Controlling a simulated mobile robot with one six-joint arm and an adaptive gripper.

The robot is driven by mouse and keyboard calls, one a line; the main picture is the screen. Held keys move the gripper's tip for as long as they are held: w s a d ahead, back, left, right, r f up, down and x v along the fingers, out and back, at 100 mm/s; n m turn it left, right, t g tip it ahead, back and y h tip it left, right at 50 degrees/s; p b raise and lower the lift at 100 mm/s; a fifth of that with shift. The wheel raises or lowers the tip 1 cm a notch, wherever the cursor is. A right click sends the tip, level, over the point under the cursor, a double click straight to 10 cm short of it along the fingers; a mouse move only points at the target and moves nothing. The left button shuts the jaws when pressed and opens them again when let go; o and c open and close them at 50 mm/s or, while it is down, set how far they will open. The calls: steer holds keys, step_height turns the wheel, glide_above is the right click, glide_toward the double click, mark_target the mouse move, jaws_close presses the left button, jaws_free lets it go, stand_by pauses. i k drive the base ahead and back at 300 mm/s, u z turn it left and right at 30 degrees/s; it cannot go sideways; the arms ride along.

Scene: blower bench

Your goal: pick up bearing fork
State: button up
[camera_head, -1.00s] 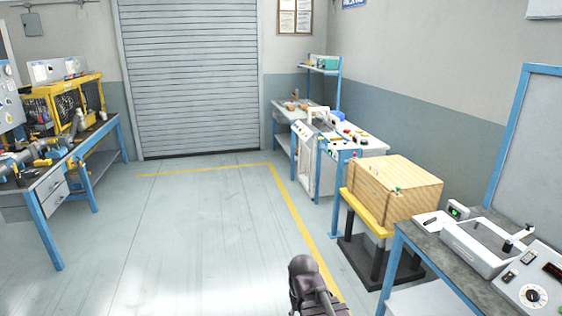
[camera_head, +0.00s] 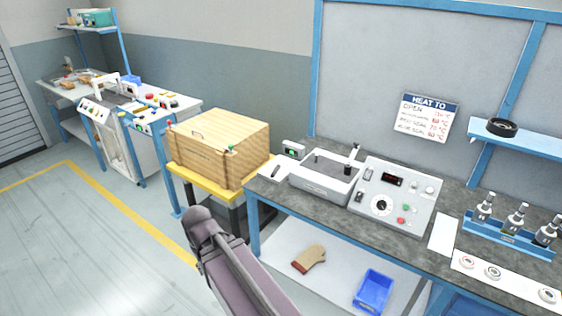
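I cannot make out a bearing fork in this view. Part of my own arm (camera_head: 238,262), a dark rounded joint and a purplish-grey link, rises from the bottom edge left of the workbench. My gripper is not in view. The grey-topped workbench (camera_head: 400,243) with blue legs carries a shallow pale tray unit (camera_head: 312,190) with dark upright posts, and beside it a control box (camera_head: 396,200) with a dial and display.
A wooden box (camera_head: 215,150) sits on a yellow-topped stand. A blue rack (camera_head: 510,236) holds several metal-and-dark parts at right. A blue bin (camera_head: 373,290) and a brown glove (camera_head: 309,259) lie on the lower shelf. The floor (camera_head: 90,235) at left is clear.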

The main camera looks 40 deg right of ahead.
mark_target(279, 166)
steer(key=z, duration=0.35)
steer(key=i, duration=0.9)
steer(key=z, duration=0.3)
